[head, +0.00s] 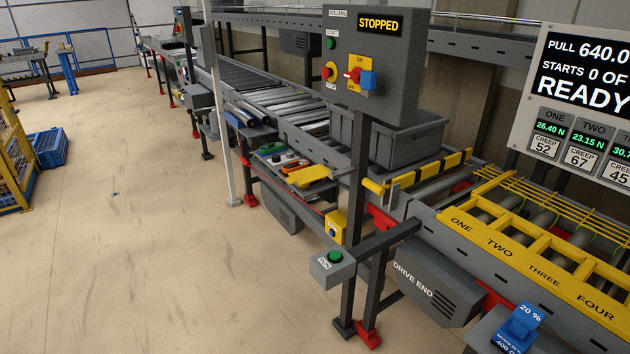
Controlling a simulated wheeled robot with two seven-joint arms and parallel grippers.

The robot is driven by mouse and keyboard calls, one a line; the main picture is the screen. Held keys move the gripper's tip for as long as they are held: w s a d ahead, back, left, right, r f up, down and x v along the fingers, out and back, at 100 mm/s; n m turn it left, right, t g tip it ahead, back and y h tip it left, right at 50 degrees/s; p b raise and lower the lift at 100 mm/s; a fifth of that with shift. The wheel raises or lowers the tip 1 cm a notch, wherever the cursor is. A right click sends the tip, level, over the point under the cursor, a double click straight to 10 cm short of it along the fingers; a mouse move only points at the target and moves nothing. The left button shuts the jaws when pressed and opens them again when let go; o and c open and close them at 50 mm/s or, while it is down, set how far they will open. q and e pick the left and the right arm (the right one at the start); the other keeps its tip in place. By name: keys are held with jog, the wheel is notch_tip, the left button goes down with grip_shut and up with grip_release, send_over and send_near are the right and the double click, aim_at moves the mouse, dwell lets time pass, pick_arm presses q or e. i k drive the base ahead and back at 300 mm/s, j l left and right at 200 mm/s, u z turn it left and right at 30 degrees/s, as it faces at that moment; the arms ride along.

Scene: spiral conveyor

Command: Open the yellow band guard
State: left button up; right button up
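The yellow band guard (560,207) is at the right of the head view, a frame of thin yellow bars lying over the conveyor's rollers. It looks lowered, but its right part is cut off by the picture edge. In front of it runs a yellow strip (521,264) lettered ONE, TWO, THREE, FOUR. Grey rollers and thin green bands show between the yellow bars. I cannot make out a handle or latch on the guard. Neither of my grippers is in view.
A grey control box (375,62) reading STOPPED stands on a post left of the guard. A RUN button box (332,268) juts out low in front. A READY display (590,95) stands behind the guard.

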aim_at(313, 173)
jog(key=k+l+u, duration=0.1)
jog(key=k+l, duration=0.25)
jog(key=i+j, duration=0.4)
jog(key=i+j+z, duration=0.1)
jog(key=i+j, duration=0.75)
jog(key=i+j+z, duration=0.15)
jog(key=i+j, duration=0.25)
jog(key=j, duration=0.2)
jog(key=i+j, duration=0.4)
jog(key=i+j+z, duration=0.1)
jog(key=i+j, duration=0.25)
jog(key=j, duration=0.3)
